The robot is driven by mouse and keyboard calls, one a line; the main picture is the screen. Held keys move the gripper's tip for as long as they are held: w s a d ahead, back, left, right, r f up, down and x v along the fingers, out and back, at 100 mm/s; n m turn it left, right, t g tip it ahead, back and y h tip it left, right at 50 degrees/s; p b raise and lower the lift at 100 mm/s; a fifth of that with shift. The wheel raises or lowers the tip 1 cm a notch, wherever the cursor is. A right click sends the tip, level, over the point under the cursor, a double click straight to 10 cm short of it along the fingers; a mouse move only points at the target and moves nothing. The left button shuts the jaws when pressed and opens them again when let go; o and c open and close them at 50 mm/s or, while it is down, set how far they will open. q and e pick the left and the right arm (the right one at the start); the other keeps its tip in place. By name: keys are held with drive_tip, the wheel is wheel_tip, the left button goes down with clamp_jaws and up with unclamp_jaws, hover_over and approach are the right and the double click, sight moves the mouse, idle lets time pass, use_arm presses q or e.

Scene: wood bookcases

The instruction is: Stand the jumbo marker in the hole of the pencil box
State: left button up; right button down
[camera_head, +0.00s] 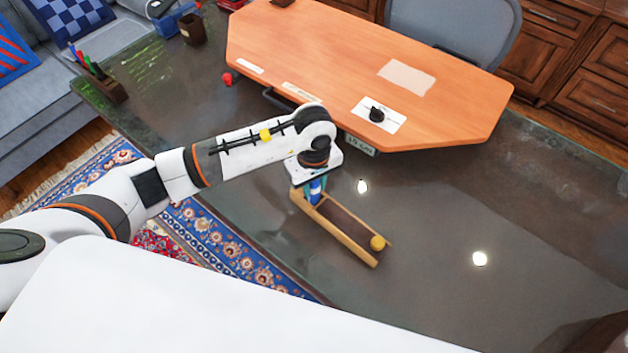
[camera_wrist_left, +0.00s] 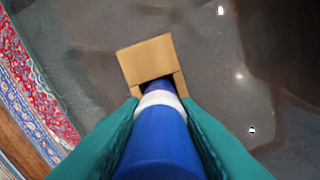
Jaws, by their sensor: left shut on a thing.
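My left gripper (camera_head: 315,194) is shut on the blue jumbo marker (camera_head: 315,187), which has a white band. It points downward under the wrist, over the far left end of a long tan wooden box, which I take for the pencil box (camera_head: 345,241). In the left wrist view the teal fingers flank the marker (camera_wrist_left: 160,135), and its far end meets a dark opening in the tan wood (camera_wrist_left: 146,57). The tip is hidden; I cannot tell whether it is inside the hole or above it. My right gripper is not in view.
A pen holder (camera_head: 108,91) stands at left. The dark tabletop (camera_head: 480,205) is clear to the right.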

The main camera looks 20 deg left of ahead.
use_arm(q)
drive_tip(key=shift+f, duration=0.1)
drive_tip(key=o, duration=1)
drive_tip(key=shift+c, duration=0.2)
drive_tip(key=shift+r, duration=0.35)
wheel_tip(320, 180, up, 11)
drive_tip(key=b, duration=0.3)
drive_tip(key=shift+r, duration=0.35)
